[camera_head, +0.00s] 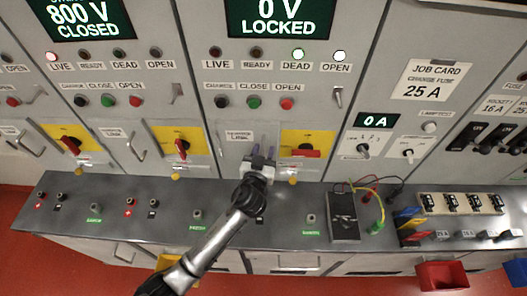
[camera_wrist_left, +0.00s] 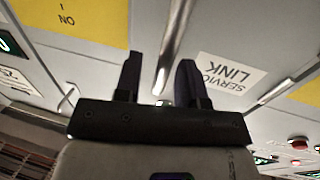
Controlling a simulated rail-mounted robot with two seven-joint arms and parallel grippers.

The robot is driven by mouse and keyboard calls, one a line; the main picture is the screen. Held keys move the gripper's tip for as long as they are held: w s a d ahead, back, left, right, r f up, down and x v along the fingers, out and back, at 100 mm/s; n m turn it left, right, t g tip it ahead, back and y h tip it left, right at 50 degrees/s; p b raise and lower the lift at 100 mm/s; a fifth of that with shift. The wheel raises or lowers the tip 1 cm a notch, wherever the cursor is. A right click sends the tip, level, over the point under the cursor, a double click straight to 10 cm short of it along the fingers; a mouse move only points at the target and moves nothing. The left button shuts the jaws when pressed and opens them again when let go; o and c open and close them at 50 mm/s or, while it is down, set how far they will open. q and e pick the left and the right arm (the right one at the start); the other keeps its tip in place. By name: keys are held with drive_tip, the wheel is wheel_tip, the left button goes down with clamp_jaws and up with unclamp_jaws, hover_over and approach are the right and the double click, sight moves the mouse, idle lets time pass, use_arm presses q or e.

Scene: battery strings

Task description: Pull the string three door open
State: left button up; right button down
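The grey cabinet panel under the "0 V LOCKED" display (camera_head: 279,17) is in the middle of the head view, with its DEAD and OPEN lamps lit. A label reading "SERVICE LINK" (camera_wrist_left: 228,76) is on its lower part. My left gripper (camera_head: 263,153) is in front of this lower part, between the label and a yellow switch plate (camera_head: 318,136). In the left wrist view, a metal bar handle (camera_wrist_left: 176,42) lies between the fingers of my open left gripper (camera_wrist_left: 160,82). Contact cannot be seen. My right gripper is out of view.
A grey bench ledge (camera_head: 75,190) runs below the panels, with sockets along it. A dark meter (camera_head: 343,217) with coloured leads stands right of my arm. Neighbouring panels also have bar handles.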

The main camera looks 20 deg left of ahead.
use_arm(q)
clamp_jaws()
drive_tip(key=shift+r, duration=0.15)
idle(0.5)
